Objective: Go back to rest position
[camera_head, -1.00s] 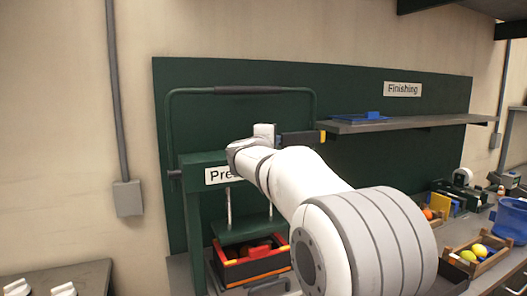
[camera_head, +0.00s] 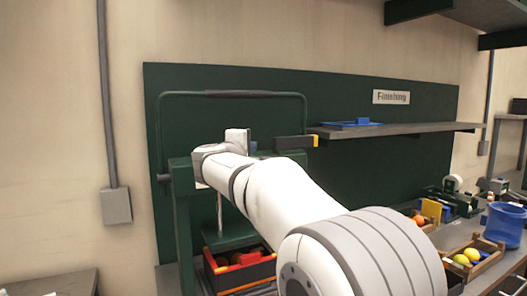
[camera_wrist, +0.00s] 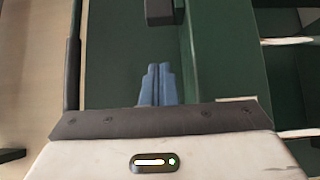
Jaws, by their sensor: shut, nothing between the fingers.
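My gripper (camera_wrist: 158,72) shows in the wrist view as two blue-grey fingers pressed together with nothing between them. Behind the fingers are the green back panel and the green frame of the press (camera_wrist: 222,55). The fingers are hard to make out there.
A black and red crate (camera_head: 238,272) with red items sits under the press plate. A dark shelf (camera_head: 400,130) holds a blue tray (camera_head: 350,124). At right are a wooden fruit crate (camera_head: 476,262) and a blue bucket (camera_head: 503,222). A grey bench (camera_head: 45,284) is at lower left.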

